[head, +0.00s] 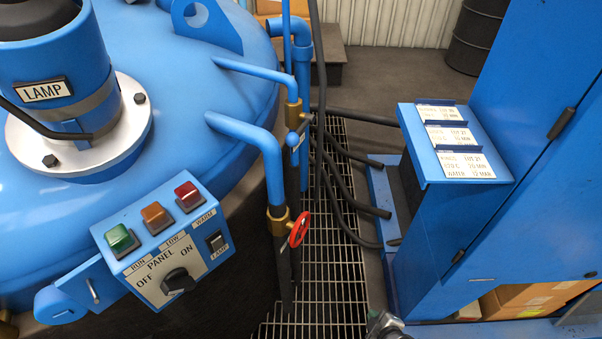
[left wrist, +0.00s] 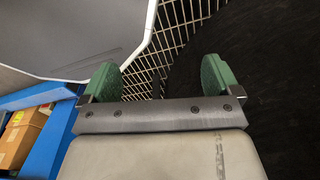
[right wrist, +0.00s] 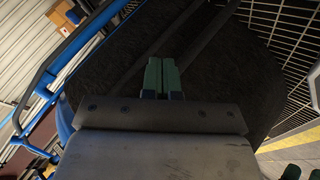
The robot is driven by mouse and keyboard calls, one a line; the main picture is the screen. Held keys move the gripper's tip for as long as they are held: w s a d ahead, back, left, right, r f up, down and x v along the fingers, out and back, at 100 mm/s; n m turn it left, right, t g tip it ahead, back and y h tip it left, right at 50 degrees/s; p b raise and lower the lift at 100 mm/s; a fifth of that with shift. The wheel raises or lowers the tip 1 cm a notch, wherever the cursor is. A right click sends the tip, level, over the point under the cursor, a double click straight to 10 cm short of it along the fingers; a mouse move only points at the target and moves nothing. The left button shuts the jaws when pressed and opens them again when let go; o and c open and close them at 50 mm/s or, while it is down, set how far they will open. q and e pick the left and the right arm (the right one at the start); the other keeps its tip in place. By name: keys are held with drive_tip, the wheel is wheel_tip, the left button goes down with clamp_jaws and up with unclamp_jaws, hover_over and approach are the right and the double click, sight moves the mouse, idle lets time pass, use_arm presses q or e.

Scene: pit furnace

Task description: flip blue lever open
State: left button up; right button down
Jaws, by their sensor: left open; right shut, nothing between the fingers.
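The likely blue lever (head: 295,141) is a small blue handle by the brass valve (head: 293,115) on a vertical pipe right of the blue furnace lid; its exact position is hard to tell. A red handwheel (head: 300,229) sits on the pipe in front of it. In the head view only a small part of what looks like my right gripper (head: 384,325) shows at the bottom edge, away from the valves. In the right wrist view my right gripper (right wrist: 162,75) is shut and empty. In the left wrist view my left gripper (left wrist: 160,75) is open and empty.
The control panel (head: 163,245) juts from the furnace lid (head: 200,90). Black hoses (head: 345,200) cross the floor grating (head: 335,275). A blue cabinet (head: 540,160) with a labelled ledge (head: 425,155) stands at right. Cardboard boxes (head: 530,300) sit low at right.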

sight(301, 128)
drive_tip(key=w+a+r+n+t+y+b, duration=0.4)
drive_tip(key=w+r+n, duration=0.4)
drive_tip(key=w+r, duration=0.1)
drive_tip(key=w+a+r+n+t+y+b, duration=0.3)
drive_tip(key=w+a+r+n+y+b, duration=0.1)
drive_tip(key=w+r+n, duration=0.45)
use_arm(q)
drive_tip(key=w+d+f+b, duration=0.1)
drive_tip(key=w+f+b, duration=0.3)
drive_tip(key=f, duration=0.7)
drive_tip(key=shift+w+b, duration=0.4)
drive_tip(key=shift+w, duration=0.8)
use_arm(e)
drive_tip(key=a+r+n+g+y, duration=0.2)
drive_tip(key=a+r+n+y, duration=0.1)
drive_tip(key=r+n+y, duration=0.2)
drive_tip(key=s+a+r+n+g+y, duration=0.1)
drive_tip(key=a+r+n+g+y, duration=0.1)
drive_tip(key=r+n+y, duration=0.4)
wheel_tip(301, 128, up, 4)
drive_tip(key=a+n, duration=0.1)
drive_tip(key=n, duration=0.5)
drive_tip(key=shift+s, duration=0.15)
use_arm(q)
drive_tip(key=shift+d, duration=0.1)
use_arm(e)
drive_tip(key=shift+r, duration=0.1)
